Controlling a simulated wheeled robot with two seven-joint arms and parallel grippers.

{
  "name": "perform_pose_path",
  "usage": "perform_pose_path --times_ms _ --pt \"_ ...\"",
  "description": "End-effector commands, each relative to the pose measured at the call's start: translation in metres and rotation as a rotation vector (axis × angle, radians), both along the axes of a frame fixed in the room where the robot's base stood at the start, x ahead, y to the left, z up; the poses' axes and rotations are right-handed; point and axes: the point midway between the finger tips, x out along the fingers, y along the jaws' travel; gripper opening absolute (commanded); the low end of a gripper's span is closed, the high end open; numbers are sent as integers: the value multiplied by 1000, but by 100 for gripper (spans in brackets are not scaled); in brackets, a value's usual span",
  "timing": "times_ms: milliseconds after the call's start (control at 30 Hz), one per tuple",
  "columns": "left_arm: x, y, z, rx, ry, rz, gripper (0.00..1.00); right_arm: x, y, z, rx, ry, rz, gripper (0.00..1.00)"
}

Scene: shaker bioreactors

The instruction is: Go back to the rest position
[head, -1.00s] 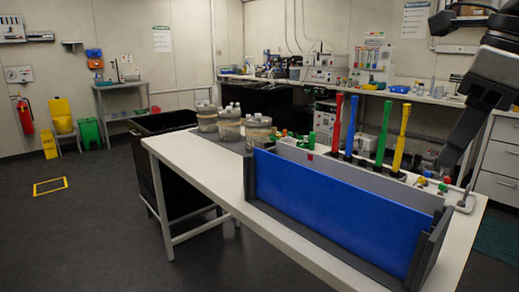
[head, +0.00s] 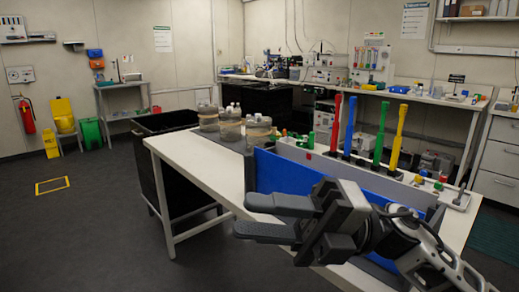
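My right gripper (head: 246,216) is in front of the blue panel (head: 290,172) on the white table. Its two grey fingers point left with a gap between them, and nothing is held. Its arm comes in from the lower right corner and hides the right part of the panel and the table's front right edge. My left gripper is not in view.
On the white table (head: 195,163) stand red, blue, green and yellow handles (head: 335,122) behind the panel, and several clear vessels (head: 229,124) at the far end. A black bin (head: 165,122) stands left of the table.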

Motion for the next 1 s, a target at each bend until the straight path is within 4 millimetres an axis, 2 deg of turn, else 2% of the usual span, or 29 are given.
perform_pose_path --times_ms 33,167,267,367,400,467,500,600,700,833,1000 --pt "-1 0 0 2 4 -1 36 8 -1 -5 106 148 -53 30" --pt "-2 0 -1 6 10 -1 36 40 -18 -31 329 523 -235 30" --pt "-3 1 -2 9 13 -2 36 62 -41 -76 455 832 -399 30" --pt "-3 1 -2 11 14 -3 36 71 -67 -141 542 1153 -577 30" --pt "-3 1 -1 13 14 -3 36 69 -77 -170 565 1282 -649 30" --pt "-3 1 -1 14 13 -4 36 59 -91 -213 585 1461 -750 30" --pt "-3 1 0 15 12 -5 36 49 -99 -240 593 1574 -812 30" --pt "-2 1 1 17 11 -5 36 17 -115 -300 590 1821 -947 30" --pt "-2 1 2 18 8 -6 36 -18 -125 -342 573 2010 -1048 30" --pt "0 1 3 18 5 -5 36 -52 -131 -373 549 2163 -1125 30" --pt "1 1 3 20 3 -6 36 -66 -133 -384 537 2222 -1153 30"
